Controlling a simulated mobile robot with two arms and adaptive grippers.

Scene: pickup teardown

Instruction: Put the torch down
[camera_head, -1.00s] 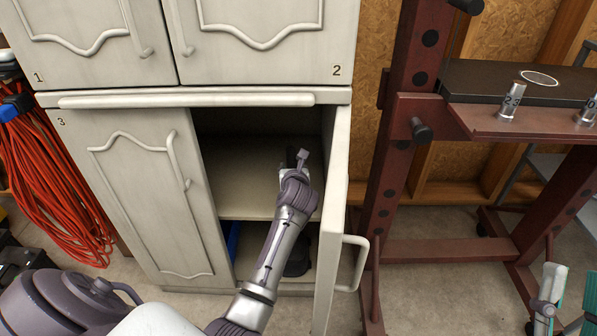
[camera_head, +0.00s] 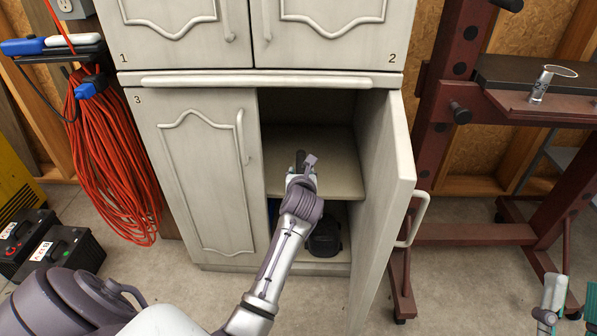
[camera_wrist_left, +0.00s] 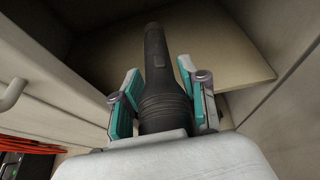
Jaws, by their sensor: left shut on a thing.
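The torch (camera_wrist_left: 157,80) is black with a ribbed head, and my left gripper (camera_wrist_left: 160,100) is shut on it with teal pads on both sides. In the head view only a dark end of the torch (camera_head: 300,158) shows beyond my left gripper (camera_head: 301,176). The gripper is at the opening of the lower cabinet, by the shelf (camera_head: 340,172). The wrist view shows the torch pointing inward over the pale shelf (camera_wrist_left: 235,70); I cannot tell whether it touches it. My right gripper (camera_head: 549,308) is partly in view at the lower right, its jaw state unclear.
The cabinet's right lower door (camera_head: 385,190) stands open beside my left arm. Door 3 (camera_head: 200,170) is closed. A dark object (camera_head: 325,238) sits in the lower compartment. A red frame (camera_head: 480,232) stands to the right, and an orange cable (camera_head: 115,165) hangs at the left.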

